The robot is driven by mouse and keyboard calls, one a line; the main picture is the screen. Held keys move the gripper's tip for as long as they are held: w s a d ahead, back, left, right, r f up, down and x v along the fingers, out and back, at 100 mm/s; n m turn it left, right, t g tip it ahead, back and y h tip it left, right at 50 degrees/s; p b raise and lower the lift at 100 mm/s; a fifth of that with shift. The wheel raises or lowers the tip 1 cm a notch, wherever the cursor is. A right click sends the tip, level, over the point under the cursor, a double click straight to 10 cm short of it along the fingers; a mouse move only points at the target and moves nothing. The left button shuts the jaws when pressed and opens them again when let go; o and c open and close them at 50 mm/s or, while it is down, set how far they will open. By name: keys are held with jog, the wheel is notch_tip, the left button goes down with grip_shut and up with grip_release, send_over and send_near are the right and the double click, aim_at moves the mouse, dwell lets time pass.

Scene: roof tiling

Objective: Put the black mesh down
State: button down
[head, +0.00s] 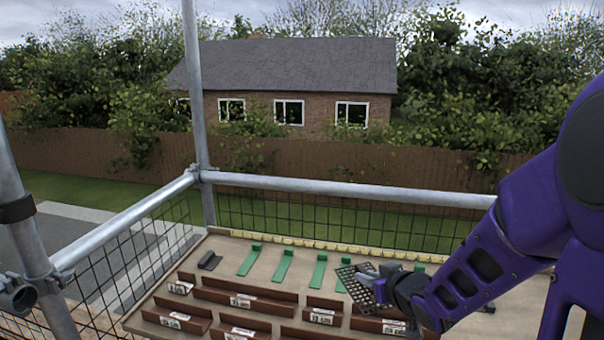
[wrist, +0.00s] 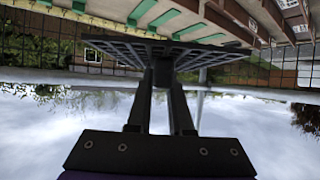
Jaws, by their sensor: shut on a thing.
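The black mesh (head: 357,288) is a flat dark grid panel, held tilted above the right part of the board in the head view. It also shows in the wrist view (wrist: 115,46), spread wide across the fingertips. My gripper (head: 384,287) is shut on the mesh, on a stub at its middle. In the wrist view my gripper (wrist: 163,72) has both fingers closing on that stub. The mesh looks clear of the board, though its exact height is hard to tell. It hides part of a green strip.
A tan board (head: 222,262) carries several green strips (head: 282,265), a small dark piece (head: 210,260) and brown labelled trays (head: 245,297) along the front. A yellow strip (head: 320,245) runs along its back edge. Scaffold rails (head: 345,188) and wire mesh fencing enclose the far and left sides.

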aim_at(357, 289)
jog(key=shift+w+a+f, duration=0.1)
jog(key=shift+a+f, duration=0.1)
jog(key=shift+a, duration=0.15)
jog(key=shift+m+h, duration=0.7)
jog(key=shift+m, duration=0.1)
jog(key=f, duration=0.1)
jog(key=w+f, duration=0.1)
jog(key=f, duration=0.1)
jog(key=w+a+f, duration=0.1)
jog(key=f, duration=0.1)
jog(key=shift+d+f+m+t+h, duration=0.1)
jog(key=shift+d+f+m+h, duration=0.2)
jog(key=shift+f, duration=0.65)
jog(key=shift+d+f+m+t+h, duration=0.15)
jog(key=shift+f+m+h, duration=0.25)
jog(key=shift+f, duration=0.55)
jog(key=shift+d+f+m+t+h, duration=0.15)
jog(key=shift+f+h, duration=0.25)
jog(key=shift+f, duration=0.55)
jog(key=shift+d, duration=0.15)
